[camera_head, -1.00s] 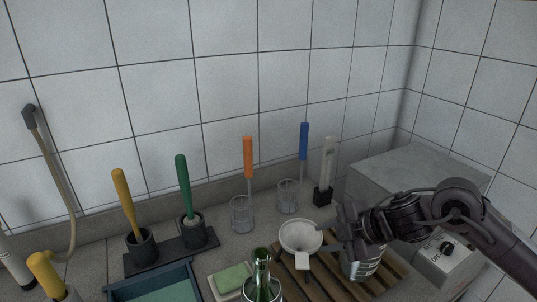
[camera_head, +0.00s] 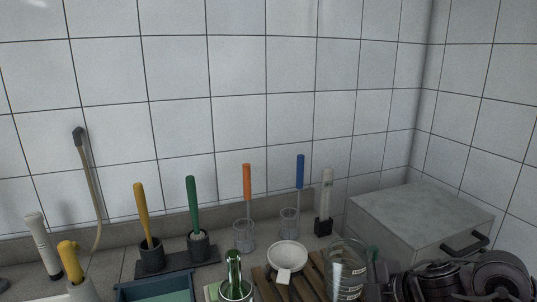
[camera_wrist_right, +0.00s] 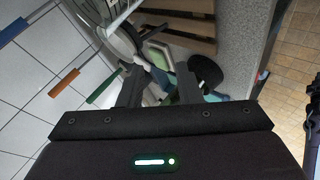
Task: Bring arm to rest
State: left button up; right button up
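My right arm (camera_head: 450,280) shows low at the right edge of the head view, beside the grey box. Its fingertips cannot be made out there. In the right wrist view my right gripper (camera_wrist_right: 158,88) has its two dark fingers apart, with nothing held between them. Past the fingers the wrist view shows the counter things, blurred and tilted. My left arm and left gripper are not in view.
A glass jar (camera_head: 346,272) and a white funnel (camera_head: 287,255) are at the wooden slatted rack (camera_head: 265,284), left of my right arm. A grey box (camera_head: 415,222) stands behind the arm. A green bottle (camera_head: 234,268), brushes and holders line the counter leftward.

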jog(key=s+a+f+m+t+h, duration=0.1)
jog(key=s+a+f+m+t, duration=0.2)
jog(key=a+m, duration=0.35)
jog(key=s+d+f+m+g+h, duration=0.35)
jog(key=s+f+m, duration=0.25)
jog(key=s, duration=0.2)
jog(key=s+d+f+m+g+h, duration=0.2)
jog(key=s+d+f+m+g, duration=0.15)
jog(key=s+f+m, duration=0.35)
jog(key=s+f+n+g, duration=0.1)
jog(key=s+f, duration=0.1)
jog(key=f, duration=1.2)
jog(key=s+f, duration=0.2)
jog(key=f, duration=1.3)
jog(key=s+d+f, duration=0.2)
jog(key=s+f, duration=0.7)
jog(key=s+d+f+g, duration=0.1)
jog(key=s+d+f, duration=0.1)
jog(key=s+f, duration=0.7)
jog(key=shift+s, duration=0.75)
